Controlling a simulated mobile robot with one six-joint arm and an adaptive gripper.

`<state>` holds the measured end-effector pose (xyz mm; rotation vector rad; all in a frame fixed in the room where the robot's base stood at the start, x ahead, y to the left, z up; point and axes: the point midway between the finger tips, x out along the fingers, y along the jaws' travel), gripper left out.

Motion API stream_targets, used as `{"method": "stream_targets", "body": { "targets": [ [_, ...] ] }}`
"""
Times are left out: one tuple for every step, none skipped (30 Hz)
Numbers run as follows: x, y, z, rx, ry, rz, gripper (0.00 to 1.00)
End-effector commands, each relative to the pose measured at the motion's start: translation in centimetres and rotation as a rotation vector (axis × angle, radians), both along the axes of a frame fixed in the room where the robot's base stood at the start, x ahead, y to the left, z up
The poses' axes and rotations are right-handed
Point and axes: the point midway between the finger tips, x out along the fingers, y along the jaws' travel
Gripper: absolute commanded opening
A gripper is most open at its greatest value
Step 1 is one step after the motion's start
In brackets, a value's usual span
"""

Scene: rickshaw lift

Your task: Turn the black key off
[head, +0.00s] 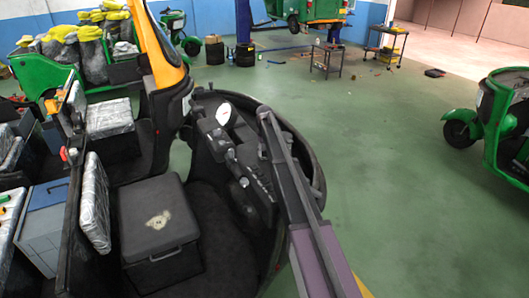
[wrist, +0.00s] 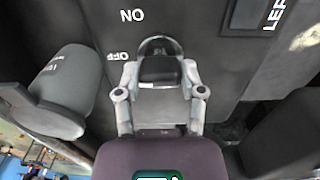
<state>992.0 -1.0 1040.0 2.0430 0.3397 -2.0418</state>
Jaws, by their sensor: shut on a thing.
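The black key (wrist: 160,68) is in the wrist view, between the fingers of my gripper (wrist: 160,75). My gripper is shut on it, with a finger at each side. The key sits at the dark dashboard panel (wrist: 215,60), where white "ON" and "OFF" labels show upside down. The "OFF" label (wrist: 118,56) is just left of the left finger, and the "ON" label (wrist: 132,15) is further up. The fingers partly hide the key's base, so I cannot tell its exact angle. In the head view my arm reaches into the rickshaw's cab; the key cannot be made out there.
A grey rounded handle (wrist: 60,90) lies close on the left in the wrist view. In the head view, a white dial (head: 223,114) is on the dashboard and a dark box seat (head: 158,215) stands in the cab. Open green floor (head: 390,150) lies to the right.

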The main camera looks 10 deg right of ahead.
Motion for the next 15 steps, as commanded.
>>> {"method": "stream_targets", "body": {
  "targets": [
    [-0.16, 0.02, -0.03, 0.0, 0.003, 0.002, 0.04],
    [-0.16, 0.02, -0.03, 0.0, 0.003, 0.002, 0.57],
    [-0.16, 0.02, -0.03, 0.0, 0.003, 0.002, 0.69],
    [-0.15, 0.01, -0.03, 0.0, 0.003, 0.001, 0.78],
    [-0.13, 0.02, -0.03, 0.0, 0.003, 0.001, 0.86],
    [-0.11, 0.02, -0.02, 0.0, 0.002, 0.001, 0.86],
    [-0.11, 0.01, -0.02, 0.0, 0.002, 0.001, 0.86],
    [-0.1, 0.02, -0.02, 0.0, 0.002, 0.001, 0.86],
    [-0.08, 0.02, -0.02, 0.0, 0.002, 0.001, 0.86],
    [-0.08, 0.02, -0.01, 0.0, 0.002, 0.0, 0.86],
    [-0.07, 0.02, -0.01, 0.001, 0.001, 0.0, 0.86],
    [-0.05, 0.02, -0.01, 0.001, 0.001, 0.0, 0.86],
    [-0.05, 0.02, -0.01, 0.001, 0.001, 0.0, 0.86],
    [-0.05, 0.02, -0.01, 0.001, 0.001, 0.0, 0.86],
    [-0.03, 0.01, -0.01, 0.001, 0.001, 0.0, 0.86]
  ]
}}
